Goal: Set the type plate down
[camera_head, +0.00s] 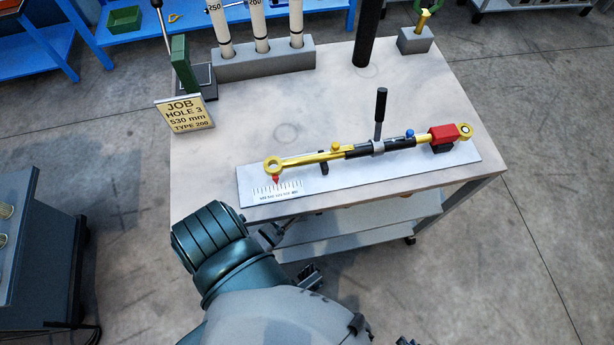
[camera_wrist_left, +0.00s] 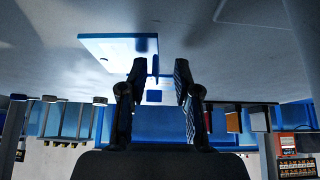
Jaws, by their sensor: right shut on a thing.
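My right gripper (camera_head: 290,255) is low in front of the workbench's front edge in the head view, largely hidden by my own arm. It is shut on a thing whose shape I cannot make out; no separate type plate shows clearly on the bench. A job card (camera_head: 184,115) reading HOLE 3, 530 mm, TYPE 200 stands at the bench's left edge. My left gripper (camera_wrist_left: 158,95) is open in the left wrist view, with nothing visible held between its fingers.
The workbench (camera_head: 300,110) carries a white scale board (camera_head: 390,175) with a yellow and black rod assembly (camera_head: 375,147). A grey block (camera_head: 265,63) holds white tubes at the back. A green upright piece (camera_head: 183,62) stands at back left. The bench is bare between block and board.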

